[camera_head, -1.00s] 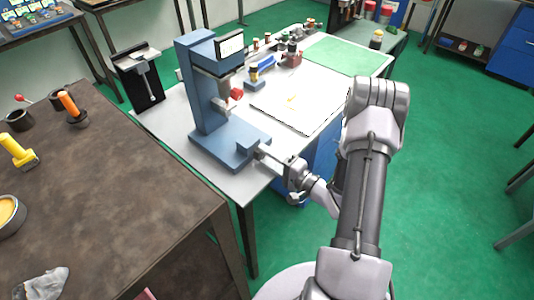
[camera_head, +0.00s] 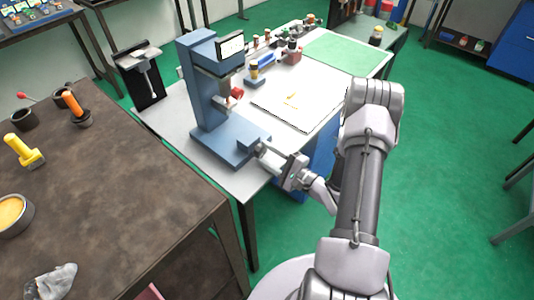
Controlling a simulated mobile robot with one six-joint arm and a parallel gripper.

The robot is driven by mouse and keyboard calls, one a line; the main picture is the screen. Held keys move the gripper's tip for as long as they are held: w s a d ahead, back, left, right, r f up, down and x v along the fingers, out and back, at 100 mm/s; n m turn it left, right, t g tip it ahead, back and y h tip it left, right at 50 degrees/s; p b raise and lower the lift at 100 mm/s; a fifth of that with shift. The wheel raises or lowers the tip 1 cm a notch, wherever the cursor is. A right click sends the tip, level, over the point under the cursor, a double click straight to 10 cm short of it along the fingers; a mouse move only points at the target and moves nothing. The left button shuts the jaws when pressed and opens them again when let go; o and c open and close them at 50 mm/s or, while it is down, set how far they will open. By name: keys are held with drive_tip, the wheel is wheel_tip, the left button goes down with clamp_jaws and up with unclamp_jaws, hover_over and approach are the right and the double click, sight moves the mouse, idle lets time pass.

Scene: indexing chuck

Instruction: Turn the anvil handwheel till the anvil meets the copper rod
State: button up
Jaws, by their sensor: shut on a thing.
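A blue-grey bench press (camera_head: 196,85) with a flat base (camera_head: 212,143) stands on the white-topped table, a small display (camera_head: 230,45) at its top. A red knob (camera_head: 237,92) sits on its front at mid-height. My gripper (camera_head: 262,150) reaches in from the right, at the right front corner of the base. It is shut on a small part there, probably the anvil handwheel, which the fingers hide. I cannot make out the copper rod or the anvil's gap at this size.
A dark brown table (camera_head: 110,190) with a yellow-handled tool (camera_head: 24,150) and an orange-handled tool (camera_head: 75,105) fills the left. A white sheet (camera_head: 295,103) and small items lie behind my gripper on the white table. Green floor (camera_head: 450,200) is clear at right.

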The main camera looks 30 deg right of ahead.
idle(0.3)
drive_tip(key=o, duration=1.4)
drive_tip(key=shift+c, duration=0.2)
